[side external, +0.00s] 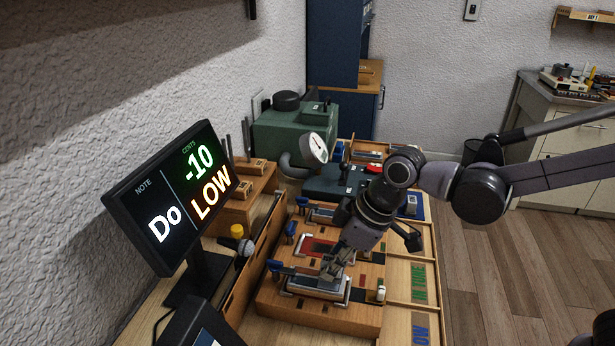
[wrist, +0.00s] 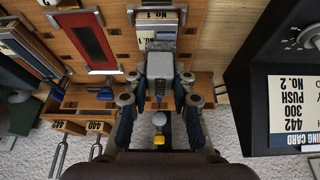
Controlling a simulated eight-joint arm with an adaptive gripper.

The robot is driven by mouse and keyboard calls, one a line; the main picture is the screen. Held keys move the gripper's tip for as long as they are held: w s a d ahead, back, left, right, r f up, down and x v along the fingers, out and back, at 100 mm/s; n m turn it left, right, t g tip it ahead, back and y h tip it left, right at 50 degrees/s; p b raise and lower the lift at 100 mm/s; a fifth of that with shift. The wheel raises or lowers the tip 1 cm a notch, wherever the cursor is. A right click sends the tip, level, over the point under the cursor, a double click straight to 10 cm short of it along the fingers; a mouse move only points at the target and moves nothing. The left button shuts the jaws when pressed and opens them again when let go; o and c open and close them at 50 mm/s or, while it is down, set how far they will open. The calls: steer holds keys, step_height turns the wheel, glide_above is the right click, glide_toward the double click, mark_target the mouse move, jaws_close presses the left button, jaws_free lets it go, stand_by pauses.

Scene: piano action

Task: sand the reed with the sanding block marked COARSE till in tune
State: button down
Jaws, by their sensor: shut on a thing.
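My gripper (side external: 330,268) is shut on a grey block; in the wrist view the block (wrist: 161,65) sits between the fingers of my gripper (wrist: 163,84). No marking on it is readable. In the side view the gripper is low over the front station of the wooden bench unit, at a metal reed plate (side external: 312,287). The gripper and block partly hide the plate, and I cannot tell whether the block touches the reed. The tuner display (side external: 172,197) reads "Do", -10 cents, "LOW".
A red-topped station (side external: 318,247) lies behind the front one.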

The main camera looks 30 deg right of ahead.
steer(key=shift+f, duration=0.9)
steer(key=shift+s+a+r, duration=0.2)
steer(key=shift+s+a, duration=0.1)
steer(key=shift+s+a+f, duration=0.15)
steer(key=shift+f, duration=0.1)
steer(key=shift+s+a, duration=0.35)
steer(key=shift+w+d, duration=0.7)
steer(key=shift+s+a, duration=0.75)
step_height(320, 180, up, 8)
steer(key=shift+d, duration=0.1)
stand_by(2.2)
